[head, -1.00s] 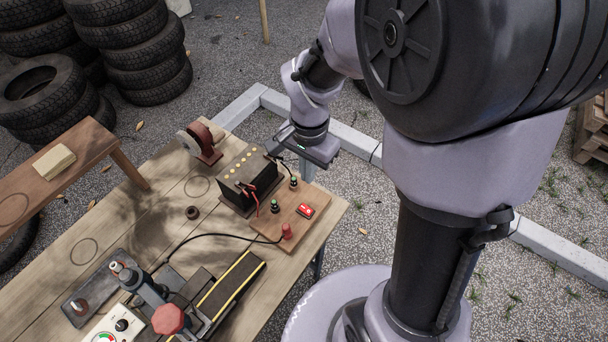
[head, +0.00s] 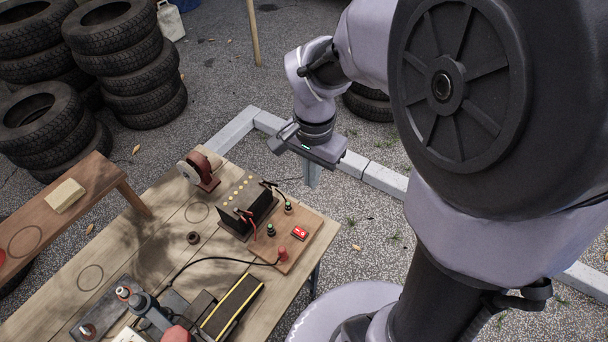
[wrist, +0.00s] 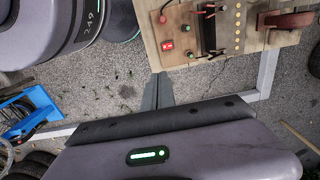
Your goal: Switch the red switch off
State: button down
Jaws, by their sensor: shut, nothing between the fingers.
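The red switch (head: 300,233) is a small red rocker with a white mark. It sits on a brown wooden board (head: 294,256) at the right end of the table, and it also shows in the wrist view (wrist: 167,45). Which way the rocker is tipped is too small to tell. My gripper (head: 312,180) is shut and empty. It hangs beyond the table's far right edge, apart from the switch. In the wrist view its closed fingers (wrist: 158,78) point up the picture, just below the board's edge, with gravel behind them.
A red knob (head: 283,253) is at the board's near corner. Tyres (head: 145,75) are stacked behind the table. Gravel beyond the right edge is open.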

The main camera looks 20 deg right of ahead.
jog(key=r, duration=0.2)
jog(key=shift+s+d+r, duration=0.1)
jog(key=shift+s+r, duration=0.2)
jog(key=s+a+r+n+t+y+b, duration=0.1)
jog(key=s+a+n+t+b, duration=0.4)
jog(key=s, duration=0.6)
jog(key=shift+a+r+n+t+y+b, duration=0.45)
jog(key=shift+a+n+b, duration=0.3)
jog(key=shift+b, duration=0.35)
